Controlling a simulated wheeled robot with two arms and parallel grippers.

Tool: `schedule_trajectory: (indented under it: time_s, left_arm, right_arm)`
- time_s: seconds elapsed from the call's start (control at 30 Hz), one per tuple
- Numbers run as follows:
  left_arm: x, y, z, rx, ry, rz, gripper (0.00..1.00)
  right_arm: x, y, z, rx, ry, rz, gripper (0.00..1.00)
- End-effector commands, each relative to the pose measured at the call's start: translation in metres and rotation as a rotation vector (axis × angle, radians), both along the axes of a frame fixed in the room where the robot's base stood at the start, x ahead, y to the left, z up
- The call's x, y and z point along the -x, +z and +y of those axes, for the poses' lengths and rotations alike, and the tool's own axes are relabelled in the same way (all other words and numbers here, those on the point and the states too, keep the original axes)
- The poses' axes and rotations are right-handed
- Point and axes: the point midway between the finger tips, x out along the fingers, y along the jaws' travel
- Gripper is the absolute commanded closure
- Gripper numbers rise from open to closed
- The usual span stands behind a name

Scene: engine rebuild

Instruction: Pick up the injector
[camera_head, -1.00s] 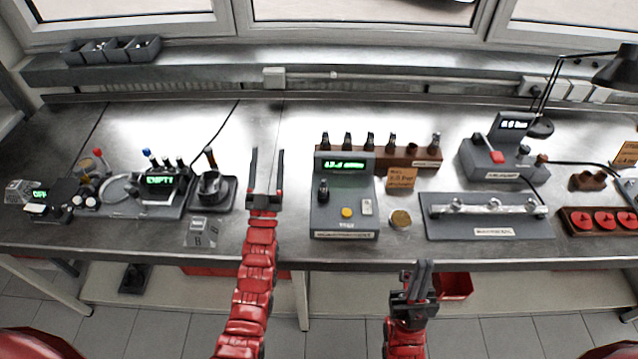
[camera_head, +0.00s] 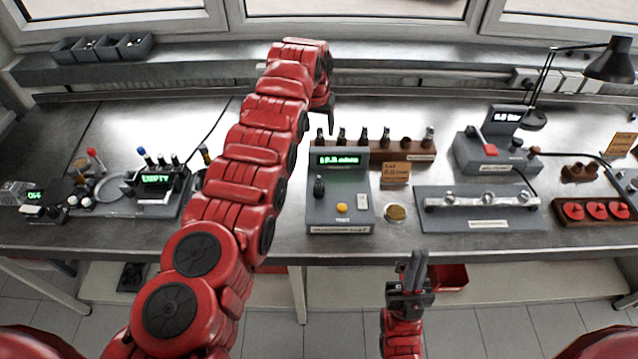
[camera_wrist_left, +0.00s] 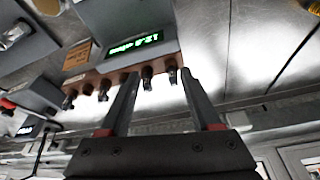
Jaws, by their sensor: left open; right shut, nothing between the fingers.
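Several dark injectors stand upright in a brown wooden rack (camera_head: 415,156) behind the grey test device; one injector (camera_head: 341,137) is near its left end. Another injector (camera_head: 318,187) stands in the test device (camera_head: 340,212). My left gripper (camera_head: 326,116) reaches over the bench and points down at the rack's left end; my arm partly hides it. In the left wrist view, its open fingers (camera_wrist_left: 159,76) point at the rack (camera_wrist_left: 118,66), with an injector (camera_wrist_left: 147,80) seen between them; contact is not visible. My right gripper (camera_head: 413,268) is shut and empty in front of the bench.
A grey fixture with a metal rail (camera_head: 485,200) lies right of the test device. A round brass piece (camera_head: 396,213) and an orange card (camera_head: 395,172) are nearby. A lamp (camera_head: 608,62) stands at the right. The left-side devices are partly hidden by my arm.

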Motion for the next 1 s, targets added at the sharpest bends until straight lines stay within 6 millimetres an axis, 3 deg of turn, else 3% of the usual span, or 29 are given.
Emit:
schedule_trajectory:
  time_s: [0.03, 0.13, 0.3, 0.77, 0.8, 1.0]
  left_arm:
    - [0.018, 0.017, -0.001, -0.017, -0.007, 0.067, 0.36]
    - [0.051, 0.040, 0.000, -0.048, -0.018, 0.184, 0.36]
    - [0.079, 0.052, 0.003, -0.076, -0.026, 0.282, 0.36]
    - [0.081, -0.031, 0.004, -0.076, -0.026, 0.286, 0.36]
    - [0.079, -0.026, 0.005, -0.078, -0.023, 0.284, 0.36]
    - [0.079, -0.047, 0.003, -0.074, -0.026, 0.281, 0.36]
  right_arm:
    - [0.000, 0.000, 0.000, 0.000, 0.000, 0.000, 1.00]
    - [0.000, 0.000, 0.000, 0.000, 0.000, 0.000, 1.00]
    - [0.000, -0.004, 0.000, 0.000, 0.000, 0.000, 1.00]
    - [0.000, -0.087, 0.000, 0.000, 0.000, 0.000, 1.00]
    - [0.000, -0.076, 0.000, 0.000, 0.000, 0.001, 1.00]
    - [0.000, -0.068, 0.000, 0.000, 0.000, 0.000, 1.00]
